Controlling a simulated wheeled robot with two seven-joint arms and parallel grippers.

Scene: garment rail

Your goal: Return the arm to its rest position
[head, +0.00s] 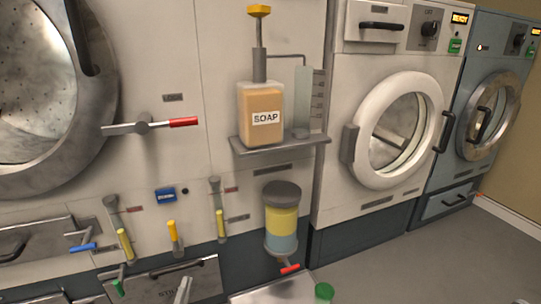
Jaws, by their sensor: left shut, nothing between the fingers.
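My left gripper (183,291) shows as pale grey fingers at the bottom edge, left of the middle. The fingers are shut with nothing between them. They are in front of the lower drawer panel (150,277), and most of the gripper and arm is cut off by the frame. My right gripper cannot be made out. A small pale sliver at the bottom right edge is too small to identify.
A soap dispenser (260,115) stands on a wall shelf (280,144). A white-doored washer (352,150) and a blue-grey one (460,150) stand right. The floor (430,260) is clear at right.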

